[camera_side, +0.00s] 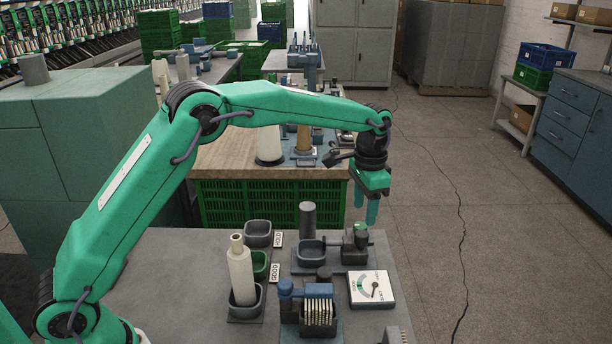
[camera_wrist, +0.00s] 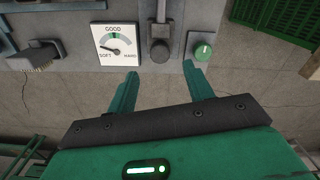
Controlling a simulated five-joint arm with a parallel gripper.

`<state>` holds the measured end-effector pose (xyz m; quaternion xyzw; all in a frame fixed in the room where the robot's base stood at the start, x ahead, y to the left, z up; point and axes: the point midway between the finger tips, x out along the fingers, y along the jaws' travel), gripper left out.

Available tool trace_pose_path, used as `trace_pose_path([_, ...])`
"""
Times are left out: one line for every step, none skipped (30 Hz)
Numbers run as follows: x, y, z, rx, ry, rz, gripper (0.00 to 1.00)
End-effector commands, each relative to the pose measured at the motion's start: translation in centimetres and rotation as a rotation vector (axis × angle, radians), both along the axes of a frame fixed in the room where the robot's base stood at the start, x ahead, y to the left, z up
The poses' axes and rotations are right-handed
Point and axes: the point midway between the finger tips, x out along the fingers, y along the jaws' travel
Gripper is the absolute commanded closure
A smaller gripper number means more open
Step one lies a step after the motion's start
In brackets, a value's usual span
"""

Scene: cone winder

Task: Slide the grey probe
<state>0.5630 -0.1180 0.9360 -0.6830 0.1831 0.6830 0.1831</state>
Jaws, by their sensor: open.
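The grey probe (camera_wrist: 160,48), a dark rounded end on a paler shaft, lies between the dial gauge (camera_wrist: 117,45) and the green knob (camera_wrist: 203,51) in the wrist view. In the side view a dark grey piece that looks like it (camera_side: 350,247) sits behind the gauge (camera_side: 371,289) and beside the green knob (camera_side: 361,229). The gauge needle points toward SOFT. My gripper (camera_side: 368,210) is open and empty above the table's right edge. In the wrist view its fingertips (camera_wrist: 161,72) are spread to either side of the probe's end, apparently not touching it.
A pale cone (camera_side: 241,277) stands in a grey tray at the left. A blue fixture (camera_side: 307,308) with several pale strips sits in front. A brush-like piece (camera_wrist: 35,58) lies beside the gauge. Floor is open beyond the table's right edge.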

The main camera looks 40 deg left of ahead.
Motion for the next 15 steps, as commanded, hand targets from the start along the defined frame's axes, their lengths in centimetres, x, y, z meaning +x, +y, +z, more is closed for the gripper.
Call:
trace_pose_path([0.0,0.0,0.0,0.001,0.001,-0.001,0.48])
trace_pose_path([0.0,0.0,0.0,0.001,0.001,-0.001,0.48])
trace_pose_path([0.0,0.0,-0.1,0.001,0.001,-0.001,0.48])
trace_pose_path([0.0,0.0,-0.1,0.001,0.001,-0.001,0.48])
trace_pose_path([0.0,0.0,-0.1,0.001,0.001,-0.001,0.48])
trace_pose_path([0.0,0.0,-0.2,0.001,0.001,0.000,0.48])
trace_pose_path([0.0,0.0,-0.3,0.001,0.001,0.000,0.48])
trace_pose_path([0.0,0.0,-0.5,0.000,0.002,0.000,0.48])
trace_pose_path([0.0,0.0,-0.7,0.000,0.002,0.000,0.48])
trace_pose_path([0.0,0.0,-0.9,0.000,0.002,0.000,0.48])
trace_pose_path([0.0,0.0,-1.1,0.000,0.002,0.000,0.48])
trace_pose_path([0.0,0.0,-1.4,0.000,0.002,0.000,0.48])
trace_pose_path([0.0,0.0,-1.7,0.001,0.003,0.000,0.48])
trace_pose_path([-0.1,0.0,-2.1,0.001,0.003,0.000,0.48])
trace_pose_path([-0.1,0.0,-2.5,0.001,0.003,0.000,0.48])
